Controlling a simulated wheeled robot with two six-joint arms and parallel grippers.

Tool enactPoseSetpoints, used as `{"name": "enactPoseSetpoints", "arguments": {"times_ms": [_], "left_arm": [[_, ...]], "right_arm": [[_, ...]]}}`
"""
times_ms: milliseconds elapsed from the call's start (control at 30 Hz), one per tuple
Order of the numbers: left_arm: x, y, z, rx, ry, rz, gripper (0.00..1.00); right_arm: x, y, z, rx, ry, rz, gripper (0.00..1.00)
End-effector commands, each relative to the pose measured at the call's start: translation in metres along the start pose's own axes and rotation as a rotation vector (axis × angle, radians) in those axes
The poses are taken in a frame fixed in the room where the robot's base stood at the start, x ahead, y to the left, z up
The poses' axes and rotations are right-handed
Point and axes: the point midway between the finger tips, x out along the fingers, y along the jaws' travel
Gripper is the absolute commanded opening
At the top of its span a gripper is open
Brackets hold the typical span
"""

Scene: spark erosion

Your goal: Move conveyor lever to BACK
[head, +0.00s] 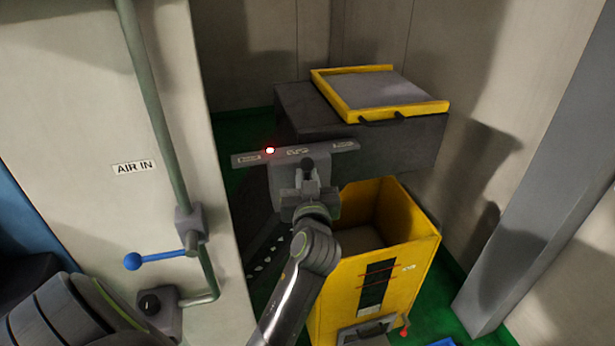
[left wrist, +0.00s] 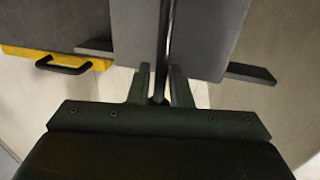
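The conveyor lever has a dark knob (head: 308,165) and stands up from a grey control box below a labelled plate (head: 340,147). A red light (head: 270,150) glows by the left label; the label words are too small to read. My left gripper (head: 309,192) is at the lever, just in front of the box. In the left wrist view, the thin dark lever rod (left wrist: 161,75) runs between the two fingers of the left gripper (left wrist: 159,75). The fingers look apart, with narrow gaps beside the rod. My right gripper is not in view.
A yellow bin (head: 345,290) stands right of my left arm. A dark box with a yellow-framed tray (head: 345,103) is behind. A grey post (head: 540,170) stands at right.

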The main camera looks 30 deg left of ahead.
Motion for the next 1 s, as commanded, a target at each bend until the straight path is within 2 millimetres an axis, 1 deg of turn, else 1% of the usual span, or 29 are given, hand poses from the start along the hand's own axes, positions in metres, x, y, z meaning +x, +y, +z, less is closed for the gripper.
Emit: {"name": "enactPoseSetpoints", "arguments": {"times_ms": [33,100,133,433,567,767,1000], "left_arm": [[0.000,0.000,0.000,0.000,0.000,0.000,0.11],[0.000,0.000,0.000,0.000,0.000,0.000,0.02],[0.000,0.000,0.000,0.000,0.000,0.000,0.00],[0.000,0.000,0.001,-0.001,0.000,0.000,0.00],[0.000,-0.001,0.002,-0.018,0.004,0.000,0.00],[-0.001,-0.009,0.005,-0.101,0.022,-0.001,0.00],[-0.004,-0.022,0.009,-0.272,0.060,0.000,0.00]], "right_arm": [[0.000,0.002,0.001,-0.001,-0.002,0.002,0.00],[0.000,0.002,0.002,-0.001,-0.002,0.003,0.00],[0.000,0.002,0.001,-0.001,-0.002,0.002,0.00],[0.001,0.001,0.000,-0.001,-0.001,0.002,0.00],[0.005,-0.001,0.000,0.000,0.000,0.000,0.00],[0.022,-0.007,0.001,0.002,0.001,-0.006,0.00],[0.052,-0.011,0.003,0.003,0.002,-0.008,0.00]]}}
